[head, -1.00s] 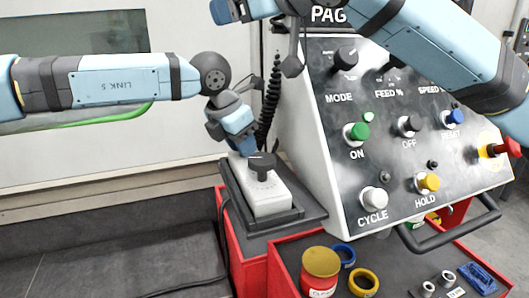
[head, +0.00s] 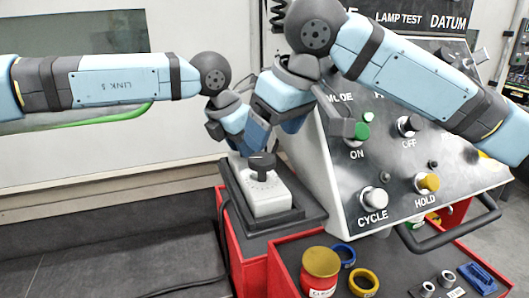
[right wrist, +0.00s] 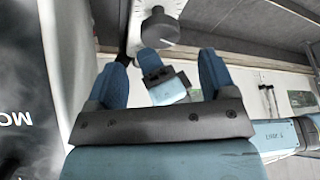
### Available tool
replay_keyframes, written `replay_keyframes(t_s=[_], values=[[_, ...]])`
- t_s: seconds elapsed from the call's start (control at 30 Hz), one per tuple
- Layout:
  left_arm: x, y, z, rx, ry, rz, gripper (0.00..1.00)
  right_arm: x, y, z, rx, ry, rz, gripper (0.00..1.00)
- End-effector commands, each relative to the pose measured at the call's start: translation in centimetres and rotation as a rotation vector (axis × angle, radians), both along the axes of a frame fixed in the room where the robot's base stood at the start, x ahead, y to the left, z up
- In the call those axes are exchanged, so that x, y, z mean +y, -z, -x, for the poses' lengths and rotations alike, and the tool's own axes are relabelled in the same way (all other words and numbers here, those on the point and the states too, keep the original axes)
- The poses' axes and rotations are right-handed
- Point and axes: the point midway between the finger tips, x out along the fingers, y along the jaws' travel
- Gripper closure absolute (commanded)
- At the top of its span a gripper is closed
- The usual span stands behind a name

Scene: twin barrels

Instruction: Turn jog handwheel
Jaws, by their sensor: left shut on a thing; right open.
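The jog handwheel is a black round knob with a small handle (head: 262,164) on a white pendant box (head: 268,196), which sits on a dark tray. In the right wrist view the handwheel (right wrist: 160,28) shows at the top, beyond the fingertips. My left gripper (head: 240,147) is shut at the far end of the pendant box, behind the handwheel; its fingertips are partly hidden. My right gripper (head: 282,118) hangs above and behind the handwheel, close to my left gripper. In the right wrist view it is open and empty (right wrist: 162,60), its fingers apart from the handwheel.
The sloped control panel (head: 345,190), with several buttons and knobs, stands close at the right. A red cart (head: 256,247) carries the tray, a red jar with a yellow lid (head: 320,265) and blue and yellow rings.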

Motion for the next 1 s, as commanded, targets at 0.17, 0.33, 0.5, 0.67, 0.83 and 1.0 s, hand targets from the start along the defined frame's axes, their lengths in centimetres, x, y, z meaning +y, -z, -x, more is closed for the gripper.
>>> replay_keyframes(t_s=[0.17,0.33,0.5,0.67,0.83,1.0], values=[[0.0,0.1,0.0,0.001,0.0,0.0,1.0,0.9,3.1,-0.9,0.0,0.001,0.0,0.23],[0.0,0.1,0.0,0.001,0.0,0.0,1.0,1.4,4.8,-1.4,0.0,0.001,-0.001,0.23],[0.0,0.1,0.0,0.001,0.0,0.0,1.0,1.6,5.3,-1.6,-0.001,0.001,-0.002,0.23],[0.0,0.1,0.0,0.001,0.0,0.0,1.0,1.6,5.3,-1.6,-0.001,0.001,-0.002,0.23],[0.0,0.1,0.0,0.001,0.0,0.0,1.0,1.6,5.3,-1.6,-0.001,0.001,-0.002,0.5],[0.0,0.1,0.0,0.001,0.0,0.0,1.0,1.6,5.3,-1.6,-0.001,0.001,-0.002,0.72]])
